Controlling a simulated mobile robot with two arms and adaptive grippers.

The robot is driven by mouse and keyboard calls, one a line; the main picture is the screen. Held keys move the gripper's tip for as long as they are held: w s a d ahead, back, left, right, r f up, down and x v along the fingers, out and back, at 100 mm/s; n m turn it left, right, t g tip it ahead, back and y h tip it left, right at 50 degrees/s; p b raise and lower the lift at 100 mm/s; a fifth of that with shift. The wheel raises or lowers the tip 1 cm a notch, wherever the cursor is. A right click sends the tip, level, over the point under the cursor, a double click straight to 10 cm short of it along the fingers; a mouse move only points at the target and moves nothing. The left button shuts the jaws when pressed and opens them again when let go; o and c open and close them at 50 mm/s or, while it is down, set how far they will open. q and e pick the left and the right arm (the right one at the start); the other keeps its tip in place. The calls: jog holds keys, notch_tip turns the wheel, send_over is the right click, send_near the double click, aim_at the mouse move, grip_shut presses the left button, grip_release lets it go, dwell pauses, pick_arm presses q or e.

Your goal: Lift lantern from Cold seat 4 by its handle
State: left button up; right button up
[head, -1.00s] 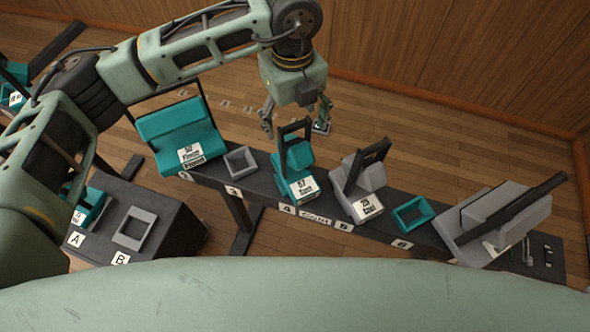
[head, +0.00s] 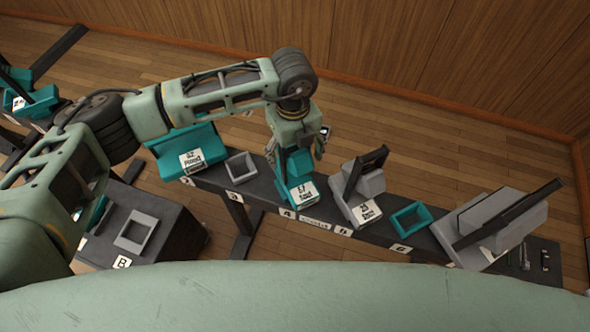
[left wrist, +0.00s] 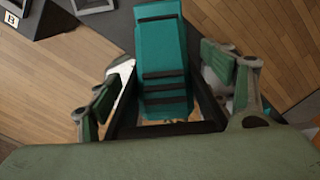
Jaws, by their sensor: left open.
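The teal lantern (head: 299,185) stands in seat 4 on the dark rail, with a white label on its front. Its upper part is mostly hidden behind my left gripper (head: 297,150) in the head view. In the left wrist view, the teal lantern body (left wrist: 162,62) lies between the fingers, and its dark handle (left wrist: 165,131) spans the gap close to the palm. My left gripper (left wrist: 165,88) is open, with one finger on either side of the handle. I cannot tell whether the fingers touch it. My right gripper is not in view.
A grey lantern (head: 366,184) with a raised black handle stands close by at seat 5. Seat 3 holds an empty grey frame (head: 241,166); an empty teal frame (head: 411,218) is by seat 6. A larger teal lantern (head: 186,150) and a large grey one (head: 495,225) flank these.

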pick_arm(q)
grip_shut()
dwell(0.8)
